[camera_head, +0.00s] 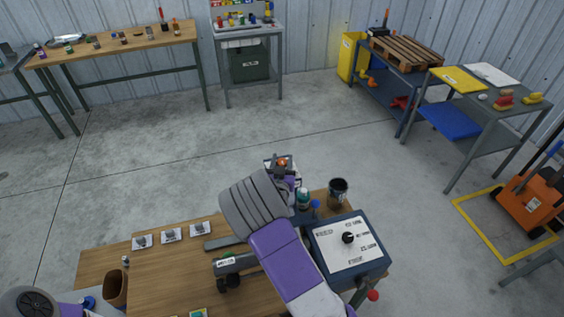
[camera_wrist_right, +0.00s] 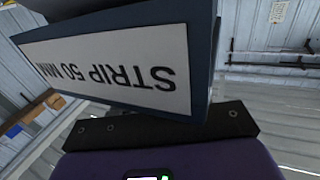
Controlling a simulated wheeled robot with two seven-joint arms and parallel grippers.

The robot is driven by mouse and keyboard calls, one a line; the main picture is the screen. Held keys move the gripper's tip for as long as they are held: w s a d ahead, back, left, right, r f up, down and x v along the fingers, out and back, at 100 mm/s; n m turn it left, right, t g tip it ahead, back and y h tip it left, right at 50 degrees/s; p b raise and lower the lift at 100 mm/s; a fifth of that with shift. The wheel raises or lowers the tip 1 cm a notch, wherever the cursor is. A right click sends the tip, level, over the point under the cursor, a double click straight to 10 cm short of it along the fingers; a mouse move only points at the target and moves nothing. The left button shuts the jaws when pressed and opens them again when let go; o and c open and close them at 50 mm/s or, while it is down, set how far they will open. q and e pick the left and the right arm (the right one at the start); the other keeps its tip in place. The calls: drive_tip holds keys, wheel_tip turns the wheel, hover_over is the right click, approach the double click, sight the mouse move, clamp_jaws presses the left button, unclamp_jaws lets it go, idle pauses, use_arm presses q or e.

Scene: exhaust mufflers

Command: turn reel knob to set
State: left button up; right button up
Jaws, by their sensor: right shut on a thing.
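My right arm reaches over the wooden bench. Its gripper (camera_head: 284,178) is beyond the grey wrist, largely hidden, by a small dark-and-white unit with an orange round part (camera_head: 282,162). In the right wrist view, a dark blue block with a white label reading "STRIP 50 MM" (camera_wrist_right: 110,72) appears upside down, right against the gripper. It covers the fingertips. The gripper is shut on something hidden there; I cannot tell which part. No knob clearly marked as the reel's shows. A black knob (camera_head: 348,237) sits on a white-topped blue box, apart from the gripper. My left gripper is out of view.
The bench (camera_head: 160,270) carries small parts on white cards (camera_head: 171,235), a dark clamp-like tool (camera_head: 230,264) and a brown cup (camera_head: 116,288). A black cup (camera_head: 338,190) and small bottle (camera_head: 303,197) stand close to my right wrist.

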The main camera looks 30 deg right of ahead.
drive_tip(key=shift+d+n+t+y+b, duration=0.1)
drive_tip(key=shift+n+t+y+b, duration=0.55)
drive_tip(key=shift+y+b, duration=0.4)
drive_tip(key=shift+c, duration=0.2)
drive_tip(key=n+t+y+b, duration=0.1)
drive_tip(key=n+y+b, duration=0.2)
drive_tip(key=y, duration=0.1)
drive_tip(key=n+t+y+b, duration=0.1)
drive_tip(key=n+y+b, duration=0.2)
drive_tip(key=y, duration=0.1)
drive_tip(key=shift+d+y, duration=0.1)
drive_tip(key=shift+y, duration=0.15)
drive_tip(key=shift+r+n+y+b, duration=0.15)
drive_tip(key=shift+n+y+b, duration=0.8)
drive_tip(key=shift+y, duration=0.65)
drive_tip(key=shift+r+n+y, duration=0.15)
drive_tip(key=shift+n+y, duration=0.25)
drive_tip(key=shift+y, duration=0.2)
drive_tip(key=o, duration=1)
drive_tip(key=shift+c, duration=0.2)
drive_tip(key=shift+s+a+g, duration=0.1)
drive_tip(key=shift+a+g, duration=0.1)
drive_tip(key=shift+g, duration=0.05)
